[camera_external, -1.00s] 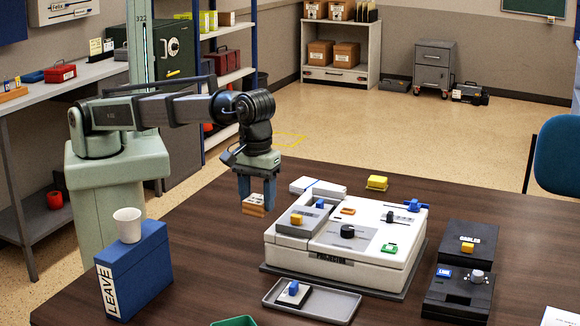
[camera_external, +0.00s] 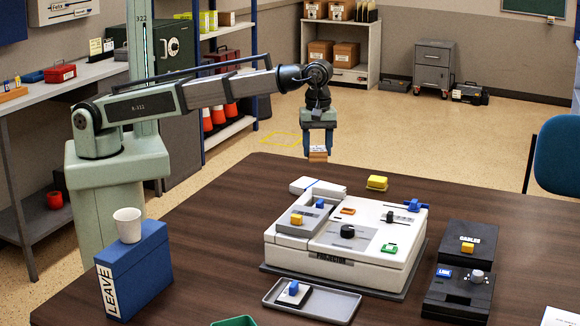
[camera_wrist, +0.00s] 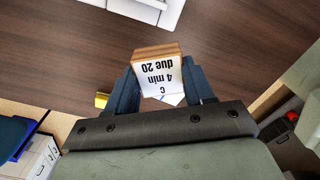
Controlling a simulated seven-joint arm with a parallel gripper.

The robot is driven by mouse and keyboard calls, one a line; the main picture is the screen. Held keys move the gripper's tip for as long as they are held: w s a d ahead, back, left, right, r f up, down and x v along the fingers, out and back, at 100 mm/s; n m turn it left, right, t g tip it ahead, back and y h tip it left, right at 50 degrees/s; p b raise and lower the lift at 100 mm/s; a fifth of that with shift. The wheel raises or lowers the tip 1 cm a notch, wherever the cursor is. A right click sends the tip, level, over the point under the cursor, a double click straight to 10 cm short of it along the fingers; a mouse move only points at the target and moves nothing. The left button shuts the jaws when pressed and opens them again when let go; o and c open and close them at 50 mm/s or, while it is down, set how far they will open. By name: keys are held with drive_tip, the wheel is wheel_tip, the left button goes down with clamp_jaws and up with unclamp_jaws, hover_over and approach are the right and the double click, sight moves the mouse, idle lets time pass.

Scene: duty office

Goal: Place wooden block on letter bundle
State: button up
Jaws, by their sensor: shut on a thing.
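The wooden block (camera_external: 318,156) has a pale label and is held between the blue fingers of my gripper (camera_external: 318,148). The letter bundle (camera_external: 317,187) is white with a blue band. It lies on the table's far side, behind the white machine. The block hangs in the air above and apart from the bundle. A white and blue bit just under the block in the wrist view may be the bundle; the rest is hidden there.
The white machine (camera_external: 340,270) with knobs and small blocks stands in front of the bundle. A yellow item (camera_external: 377,182) lies to the bundle's right. A grey tray (camera_external: 335,302) and a blue binder (camera_external: 135,272) with a white cup (camera_external: 128,224) are nearer the camera.

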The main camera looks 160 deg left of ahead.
drive_tip(key=s+a+n, duration=0.2)
drive_tip(key=s+a, duration=0.2)
drive_tip(key=s, duration=0.4)
drive_tip(key=s+a+n, duration=0.1)
drive_tip(key=s+a, duration=0.2)
drive_tip(key=s, duration=0.4)
drive_tip(key=shift+s+a+f, duration=0.1)
drive_tip(key=shift+a+f, duration=0.05)
drive_tip(key=shift+f, duration=7.35)
drive_tip(key=shift+f, duration=0.1)
drive_tip(key=o, duration=1)
drive_tip(key=shift+o, duration=0.2)
wheel_tip(320, 180, up, 12)
